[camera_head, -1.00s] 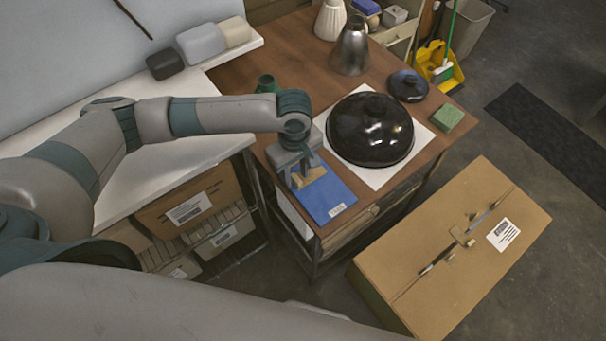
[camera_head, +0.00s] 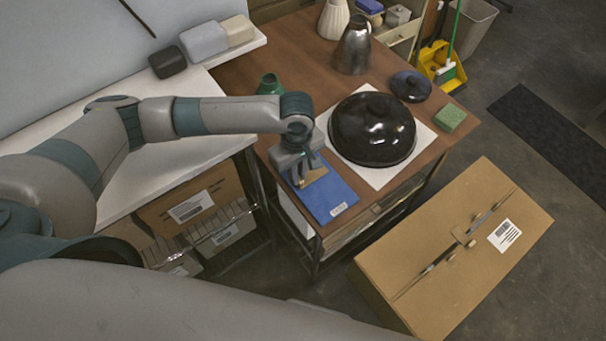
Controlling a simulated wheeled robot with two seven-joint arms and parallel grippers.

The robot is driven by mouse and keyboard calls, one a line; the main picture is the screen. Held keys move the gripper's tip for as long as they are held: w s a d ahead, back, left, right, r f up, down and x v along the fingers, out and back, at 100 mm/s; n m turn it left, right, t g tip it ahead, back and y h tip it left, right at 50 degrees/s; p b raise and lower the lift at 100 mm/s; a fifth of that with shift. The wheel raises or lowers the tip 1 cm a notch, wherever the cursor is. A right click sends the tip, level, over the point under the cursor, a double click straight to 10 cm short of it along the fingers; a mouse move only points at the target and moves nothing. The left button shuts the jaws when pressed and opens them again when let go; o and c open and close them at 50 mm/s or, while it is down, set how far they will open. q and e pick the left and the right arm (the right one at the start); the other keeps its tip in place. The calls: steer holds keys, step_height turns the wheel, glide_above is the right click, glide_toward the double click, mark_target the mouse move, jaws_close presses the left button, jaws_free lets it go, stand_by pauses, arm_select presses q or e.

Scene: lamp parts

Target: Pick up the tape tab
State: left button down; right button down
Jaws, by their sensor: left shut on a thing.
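My left gripper (camera_head: 303,178) points down over the blue folder (camera_head: 332,200) near the front left edge of the wooden table. It is shut on a small tan piece (camera_head: 315,177), which looks like the tape tab. The piece is partly hidden by the fingers, and I cannot tell whether it is clear of the folder. A pale label shows at the folder's lower end. My right gripper is not in view.
A glossy black dome (camera_head: 372,130) on a white sheet stands close right of the gripper. A green cup (camera_head: 269,84), a metal shade (camera_head: 353,48), a dark lid (camera_head: 410,86) and a green sponge (camera_head: 449,118) are also on the table. A cardboard box (camera_head: 450,255) stands at right.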

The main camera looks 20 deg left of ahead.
arm_select(q)
steer(key=shift+r, duration=0.15)
